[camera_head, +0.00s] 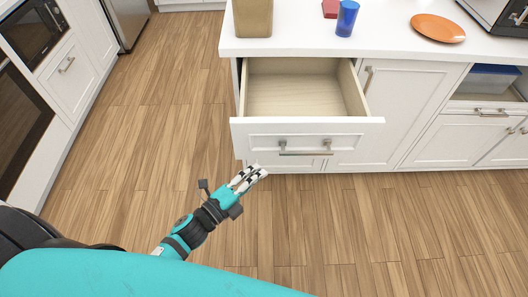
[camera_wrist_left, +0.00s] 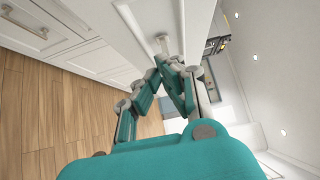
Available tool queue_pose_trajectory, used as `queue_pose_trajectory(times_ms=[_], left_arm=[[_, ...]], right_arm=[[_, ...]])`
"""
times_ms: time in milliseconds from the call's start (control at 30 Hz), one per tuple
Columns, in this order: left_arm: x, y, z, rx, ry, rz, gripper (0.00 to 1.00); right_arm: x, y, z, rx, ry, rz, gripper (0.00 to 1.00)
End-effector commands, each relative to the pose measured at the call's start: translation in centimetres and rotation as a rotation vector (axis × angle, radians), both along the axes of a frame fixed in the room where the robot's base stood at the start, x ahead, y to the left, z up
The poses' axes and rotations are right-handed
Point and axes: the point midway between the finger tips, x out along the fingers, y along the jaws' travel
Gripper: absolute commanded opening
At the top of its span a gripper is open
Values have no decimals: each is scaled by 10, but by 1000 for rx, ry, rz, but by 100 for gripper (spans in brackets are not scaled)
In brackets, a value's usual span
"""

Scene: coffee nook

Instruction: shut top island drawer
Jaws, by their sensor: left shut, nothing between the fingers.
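The top island drawer (camera_head: 305,131) is pulled well out from under the white counter, and its pale wooden inside looks empty. Its front has a bar handle (camera_head: 306,153). My left gripper (camera_head: 258,171) is shut and empty, in front of the drawer at its lower left in the head view. In the left wrist view the gripper (camera_wrist_left: 165,62) points at a white panel with a metal handle part (camera_wrist_left: 162,38) close to the fingertips. I cannot tell whether they touch. My right gripper is not in view.
The island counter (camera_head: 290,47) holds a tan container (camera_head: 253,18), a blue cup (camera_head: 347,18), a red item (camera_head: 330,8) and an orange plate (camera_head: 438,28). A blue bin (camera_head: 488,78) sits in an open shelf. The wooden floor (camera_head: 150,120) is clear.

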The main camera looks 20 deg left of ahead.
Motion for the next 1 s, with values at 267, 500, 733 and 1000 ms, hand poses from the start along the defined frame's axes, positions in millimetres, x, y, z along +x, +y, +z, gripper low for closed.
queue_pose_trajectory(times_ms=[267, 500, 733, 1000], left_arm=[[49, -8, 2, 2, 0, 1, 0], [66, -3, 0, -1, 2, 1, 0], [67, -2, -1, -1, 3, 1, 0], [72, 0, -1, 0, 1, 1, 0]], right_arm=[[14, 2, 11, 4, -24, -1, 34], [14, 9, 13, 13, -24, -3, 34], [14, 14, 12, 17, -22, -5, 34], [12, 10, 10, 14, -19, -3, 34]])
